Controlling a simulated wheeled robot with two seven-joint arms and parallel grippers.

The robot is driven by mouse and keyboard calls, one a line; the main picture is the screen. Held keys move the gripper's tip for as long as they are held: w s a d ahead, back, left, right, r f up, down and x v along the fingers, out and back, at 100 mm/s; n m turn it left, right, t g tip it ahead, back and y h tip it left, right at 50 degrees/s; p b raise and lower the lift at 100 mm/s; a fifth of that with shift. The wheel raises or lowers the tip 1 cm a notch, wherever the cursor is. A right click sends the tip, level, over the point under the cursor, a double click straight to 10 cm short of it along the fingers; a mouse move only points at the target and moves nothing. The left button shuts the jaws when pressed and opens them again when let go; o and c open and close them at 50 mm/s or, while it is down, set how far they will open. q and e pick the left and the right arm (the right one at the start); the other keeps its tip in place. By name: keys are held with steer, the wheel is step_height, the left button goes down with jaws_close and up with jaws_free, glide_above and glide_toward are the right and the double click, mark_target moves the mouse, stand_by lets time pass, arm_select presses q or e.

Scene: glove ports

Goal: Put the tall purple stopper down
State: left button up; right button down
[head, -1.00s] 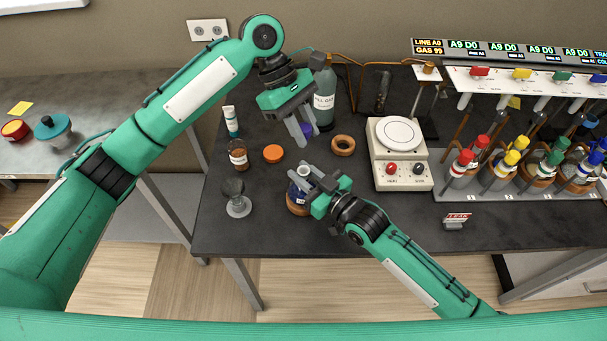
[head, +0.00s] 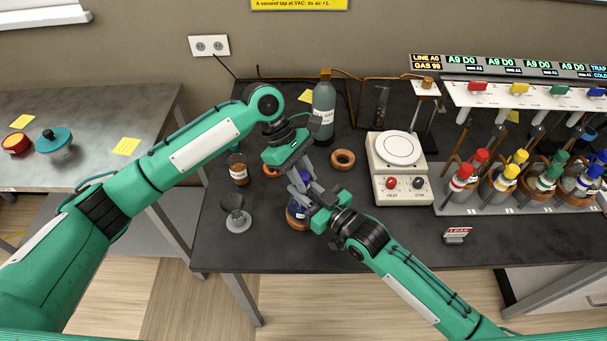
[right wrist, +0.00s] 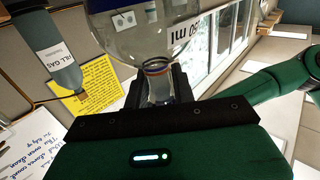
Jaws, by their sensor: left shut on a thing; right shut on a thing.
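The purple stopper (head: 306,176) shows only in part between the fingers of my left gripper (head: 302,182), which is shut on it. It is held right above the flask (head: 296,210), close to the neck. The flask stands on a cork ring on the dark bench. My right gripper (head: 314,200) is shut on the flask's neck, which shows between the fingers in the right wrist view (right wrist: 158,88). The fingers hide the stopper's lower end and the flask's mouth, so I cannot tell whether they touch.
An empty cork ring (head: 343,159) lies to the right, before the hotplate (head: 399,165). A brown jar (head: 238,171) and a grey-topped stand (head: 235,212) are on the left. A gas bottle (head: 324,108) stands behind.

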arm_select(q)
steer(key=shift+f, duration=0.2)
steer(key=shift+s+a+f, duration=0.1)
steer(key=shift+s+f, duration=0.05)
steer(key=shift+f, duration=0.3)
arm_select(e)
steer(key=shift+s+a+r, duration=0.1)
steer(key=shift+s+r, duration=0.05)
arm_select(q)
steer(key=o, duration=0.9)
steer(key=shift+f, duration=0.1)
steer(key=shift+o, duration=0.6)
steer(key=shift+f, duration=0.1)
arm_select(e)
steer(key=shift+r, duration=0.1)
arm_select(q)
steer(key=shift+r, duration=0.55)
arm_select(e)
steer(key=shift+w+d, duration=0.2)
arm_select(q)
steer(key=v, duration=1.2)
steer(key=shift+r, duration=0.4)
arm_select(e)
steer(key=shift+a+f, duration=0.1)
steer(key=shift+f, duration=0.1)
